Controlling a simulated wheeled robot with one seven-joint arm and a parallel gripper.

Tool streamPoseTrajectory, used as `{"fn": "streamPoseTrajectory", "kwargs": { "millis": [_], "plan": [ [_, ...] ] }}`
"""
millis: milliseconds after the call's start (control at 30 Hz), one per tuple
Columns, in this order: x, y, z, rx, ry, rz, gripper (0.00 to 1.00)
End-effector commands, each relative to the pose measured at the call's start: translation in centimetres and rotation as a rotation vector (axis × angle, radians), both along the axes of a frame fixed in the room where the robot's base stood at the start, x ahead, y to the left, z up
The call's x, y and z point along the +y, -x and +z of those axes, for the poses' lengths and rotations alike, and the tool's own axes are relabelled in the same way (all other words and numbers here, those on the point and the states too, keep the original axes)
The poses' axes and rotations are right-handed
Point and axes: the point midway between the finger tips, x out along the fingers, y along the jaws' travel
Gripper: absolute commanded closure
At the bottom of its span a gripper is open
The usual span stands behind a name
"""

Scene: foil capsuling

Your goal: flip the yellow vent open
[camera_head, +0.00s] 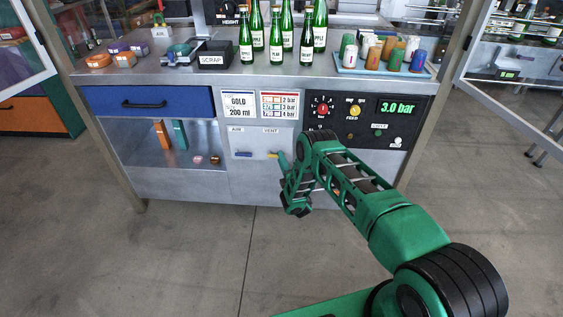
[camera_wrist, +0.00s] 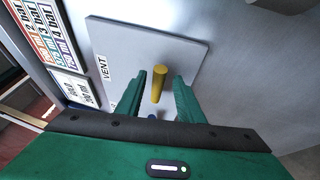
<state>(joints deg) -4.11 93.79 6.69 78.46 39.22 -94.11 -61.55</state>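The yellow vent handle (camera_head: 272,155) sits on the front panel below the VENT label in the head view. In the wrist view the yellow vent (camera_wrist: 159,82) is a short rod standing out from a grey plate (camera_wrist: 120,45). My gripper (camera_wrist: 165,85) is open, with one green finger on each side of the rod and visible gaps to it. In the head view my gripper (camera_head: 284,165) is just right of the vent, partly hidden by my own wrist. A blue handle (camera_head: 243,154) sits to the left, under the AIR label; a bit of blue (camera_wrist: 152,117) shows between the fingers.
A control panel (camera_head: 365,118) with a red dial and a 3.0 bar display is above and behind my arm. A blue drawer (camera_head: 150,101) is at the left. Green bottles (camera_head: 276,45) and a tray of coloured capsules (camera_head: 384,68) stand on the bench top.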

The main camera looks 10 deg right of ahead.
Motion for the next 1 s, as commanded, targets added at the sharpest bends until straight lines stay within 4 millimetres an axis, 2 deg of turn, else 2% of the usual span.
{"fn": "streamPoseTrajectory", "kwargs": {
  "millis": [367, 400, 533, 833, 1000],
  "plan": [
    [0.1, -0.7, 0.2, 0.0, 0.0, 0.001, 0.66],
    [0.1, -0.7, 0.2, 0.0, 0.0, 0.001, 0.68],
    [0.1, -0.7, 0.2, 0.0, 0.0, 0.001, 0.99],
    [0.5, -0.7, 0.2, 0.005, 0.01, 0.005, 1.0],
    [2.4, -0.6, 0.5, 0.019, 0.055, 0.024, 1.0]
  ]
}}
